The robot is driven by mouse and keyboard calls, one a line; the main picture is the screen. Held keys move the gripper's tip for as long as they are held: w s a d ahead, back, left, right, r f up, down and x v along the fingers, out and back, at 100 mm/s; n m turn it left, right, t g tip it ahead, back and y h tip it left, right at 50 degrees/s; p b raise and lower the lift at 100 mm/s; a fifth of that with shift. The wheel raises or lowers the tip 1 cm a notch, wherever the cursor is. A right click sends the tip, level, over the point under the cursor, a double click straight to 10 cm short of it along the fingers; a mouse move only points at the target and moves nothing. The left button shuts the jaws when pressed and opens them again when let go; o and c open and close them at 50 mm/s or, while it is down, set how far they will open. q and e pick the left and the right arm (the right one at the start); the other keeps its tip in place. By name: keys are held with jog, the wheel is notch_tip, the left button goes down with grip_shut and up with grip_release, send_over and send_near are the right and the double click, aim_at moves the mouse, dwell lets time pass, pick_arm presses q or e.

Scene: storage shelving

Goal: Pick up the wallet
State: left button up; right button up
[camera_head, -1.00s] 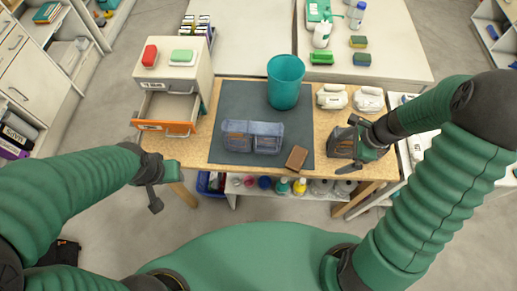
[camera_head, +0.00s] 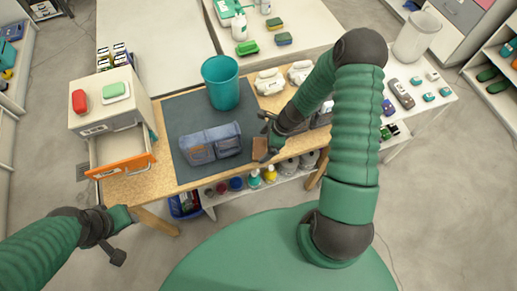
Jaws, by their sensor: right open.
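The brown wallet (camera_head: 259,149) lies flat near the front right edge of the dark mat (camera_head: 178,118) on the wooden table. My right gripper (camera_head: 268,136) is open and right at the wallet, over its upper right side. Part of the wallet is hidden by the gripper, and I cannot tell whether they touch. My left gripper (camera_head: 118,238) hangs in front of the table at the lower left, well away from the wallet. Whether its jaws are open is unclear.
A blue-grey pencil case (camera_head: 210,144) lies left of the wallet and a teal bin (camera_head: 221,84) stands behind it. A small cabinet (camera_head: 112,105) with an open orange-fronted drawer (camera_head: 121,166) is at the left. White objects (camera_head: 269,82) stand at the mat's back right.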

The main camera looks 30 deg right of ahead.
aim_at(262, 148)
jog(key=shift+w+a+f, duration=0.2)
jog(key=shift+a+f, duration=0.6)
jog(key=shift+f, duration=0.3)
jog(key=shift+d+f, duration=0.25)
jog(key=shift+f, duration=0.05)
jog(key=shift+w+d+f, duration=0.1)
jog(key=shift+d+f, duration=0.1)
jog(key=shift+d, duration=0.55)
jog(key=shift+c, duration=0.9)
jog(key=shift+d, duration=0.15)
jog(key=shift+c, duration=2.4)
jog(key=shift+a, duration=0.3)
jog(key=shift+c, duration=1.2)
jog(key=shift+a+r, duration=0.15)
jog(key=shift+a, duration=0.2)
jog(key=c, duration=1)
jog(key=shift+d, duration=0.1)
jog(key=shift+c, duration=1.1)
pick_arm(q)
jog(key=shift+d+r, duration=0.3)
jog(key=shift+d, duration=0.1)
pick_arm(e)
jog(key=shift+d, duration=0.15)
grip_shut()
